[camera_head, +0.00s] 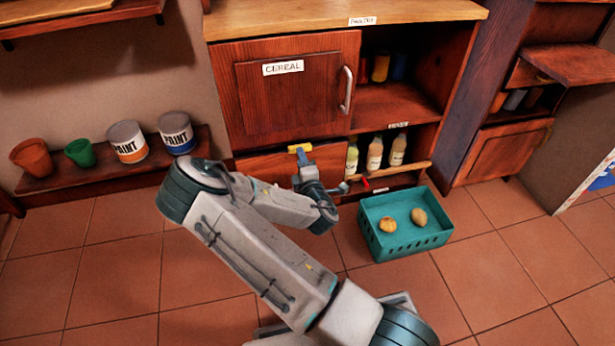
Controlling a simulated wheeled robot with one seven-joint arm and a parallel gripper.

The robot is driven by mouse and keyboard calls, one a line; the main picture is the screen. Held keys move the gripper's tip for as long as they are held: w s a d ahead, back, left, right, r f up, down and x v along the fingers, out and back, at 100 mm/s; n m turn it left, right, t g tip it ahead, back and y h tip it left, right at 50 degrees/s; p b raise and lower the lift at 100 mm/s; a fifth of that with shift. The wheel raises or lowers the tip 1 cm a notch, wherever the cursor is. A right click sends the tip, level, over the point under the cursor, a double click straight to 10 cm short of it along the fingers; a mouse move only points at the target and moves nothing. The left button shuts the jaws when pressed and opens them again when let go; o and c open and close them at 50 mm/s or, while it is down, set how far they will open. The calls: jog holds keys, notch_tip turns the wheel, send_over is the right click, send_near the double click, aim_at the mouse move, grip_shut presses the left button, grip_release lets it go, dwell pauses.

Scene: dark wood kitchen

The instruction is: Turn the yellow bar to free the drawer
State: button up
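The yellow bar (300,148) is small and lies nearly level at the top edge of the wooden drawer (262,165), under the cereal cupboard door. My arm reaches in from the lower right, bends at the left and comes back to the drawer front. My gripper (303,161) is just below the yellow bar, very close to it. I cannot tell whether it touches the bar, or whether its fingers are open or shut. My arm and gripper hide the drawer's right part. The drawer looks closed.
A teal crate (437,238) with two round foods stands on the floor to the right. Several bottles (375,153) stand on the low shelf behind a wooden rail (405,171). Paint cans (127,142) and pots stand on a low shelf at left. The cereal door (285,105) is closed.

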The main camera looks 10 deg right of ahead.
jog(key=s+p, duration=0.2)
jog(key=s, duration=0.9)
jog(key=shift+w, duration=0.1)
jog(key=w+d+r+m+g+h+p, duration=0.1)
jog(key=d+r+m+g+h+p, duration=0.2)
jog(key=r+m+g+h+p, duration=0.5)
jog(key=s+a+r+m+g+y+p, duration=0.1)
jog(key=s+a+r+m+y+p, duration=0.2)
jog(key=r+p, duration=0.55)
jog(key=a+r+m+g+y+p, duration=0.15)
jog(key=r+m+y+p, duration=0.3)
jog(key=r, duration=0.65)
jog(key=s+r+m+g+p, duration=0.1)
jog(key=s+r+p, duration=0.6)
jog(key=r, duration=0.8)
jog(key=s+r+m+g+p, duration=0.2)
jog(key=s+r+p, duration=0.6)
jog(key=s+r, duration=0.4)
notch_tip(320, 180, up, 5)
jog(key=shift+s+d+f+g, duration=0.2)
jog(key=shift+d+g, duration=0.15)
jog(key=shift+g, duration=0.5)
